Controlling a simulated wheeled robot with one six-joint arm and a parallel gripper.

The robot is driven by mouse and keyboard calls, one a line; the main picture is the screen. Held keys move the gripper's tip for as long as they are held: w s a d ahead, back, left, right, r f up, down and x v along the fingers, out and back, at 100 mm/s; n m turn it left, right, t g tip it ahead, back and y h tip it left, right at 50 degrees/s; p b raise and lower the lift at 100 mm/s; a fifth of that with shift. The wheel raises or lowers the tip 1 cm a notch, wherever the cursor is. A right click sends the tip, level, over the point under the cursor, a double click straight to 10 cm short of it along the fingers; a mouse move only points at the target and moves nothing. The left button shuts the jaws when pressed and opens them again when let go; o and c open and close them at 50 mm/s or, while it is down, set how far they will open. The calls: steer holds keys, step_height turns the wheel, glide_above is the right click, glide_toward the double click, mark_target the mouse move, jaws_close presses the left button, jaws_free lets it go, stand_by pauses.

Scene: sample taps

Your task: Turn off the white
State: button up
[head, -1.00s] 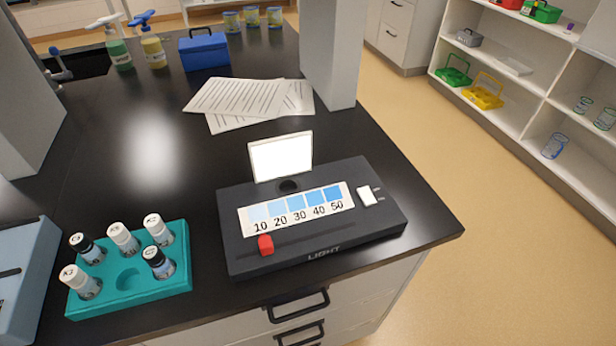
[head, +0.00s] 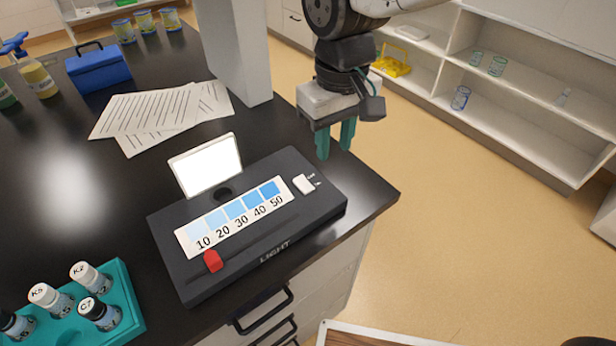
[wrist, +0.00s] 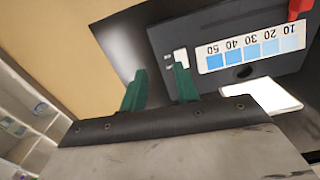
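The black light box (head: 170,228) stands at the bench corner. Its small white switch (head: 304,184) is on the right end of its top and also shows in the wrist view (wrist: 181,57); I cannot tell its position for sure. A bright white panel (head: 207,166) stands tilted at the box's back edge. A blue scale strip marked 10 to 50 (head: 232,221) and a red slider (head: 213,261) are on the top. My gripper (head: 335,150) is open and empty, its green fingers pointing down, above and behind the switch, apart from it. In the wrist view the fingers (wrist: 160,88) frame nothing.
A teal rack (head: 125,295) with several vials stands at the front left. Papers (head: 150,118) and a blue toolbox (head: 97,70) lie behind the box. A grey post (head: 236,55) rises left of my arm. Open floor lies to the right.

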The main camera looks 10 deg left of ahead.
steer(key=n, duration=0.1)
glide_above(308, 189)
step_height(308, 189, down, 2)
steer(key=shift+f, duration=0.25)
step_height(308, 189, down, 7)
steer(key=shift+c, duration=0.3)
